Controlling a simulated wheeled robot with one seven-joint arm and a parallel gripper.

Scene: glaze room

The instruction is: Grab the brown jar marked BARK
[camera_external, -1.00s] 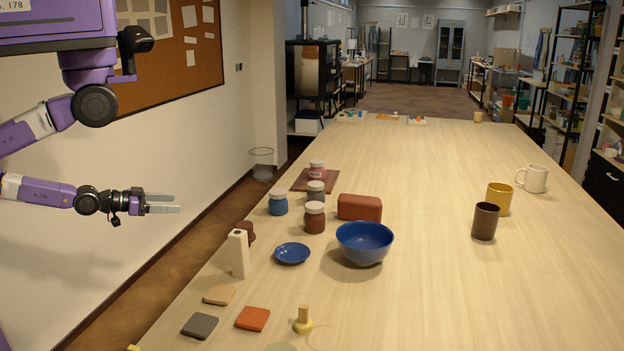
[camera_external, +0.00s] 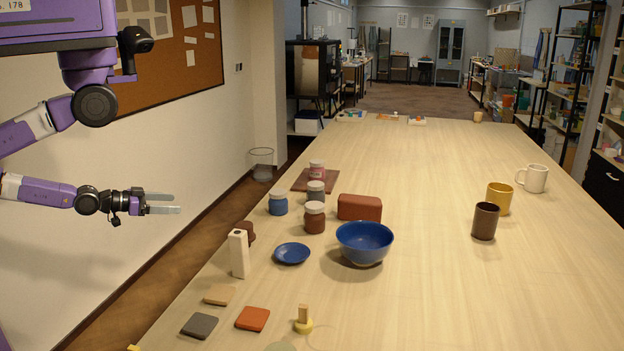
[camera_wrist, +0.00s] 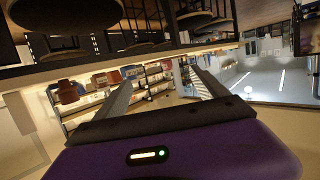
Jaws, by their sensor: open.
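A brown jar (camera_external: 314,218) with a pale lid stands upright on the table, left of the middle; its label is too small to read. A blue jar (camera_external: 278,203) stands to its left and a grey jar (camera_external: 316,193) right behind it. My gripper (camera_external: 178,203) is open and empty, out to the left of the table and well apart from the jars. In the wrist view my two fingers (camera_wrist: 160,92) are spread with nothing between them; I cannot make out the brown jar there.
A red-brown block (camera_external: 360,207) and a blue bowl (camera_external: 365,243) stand right of the brown jar. A blue saucer (camera_external: 292,253) and a pale upright block (camera_external: 239,254) are in front. Several cups, including a dark one (camera_external: 485,222), stand at the right. The table's middle is clear.

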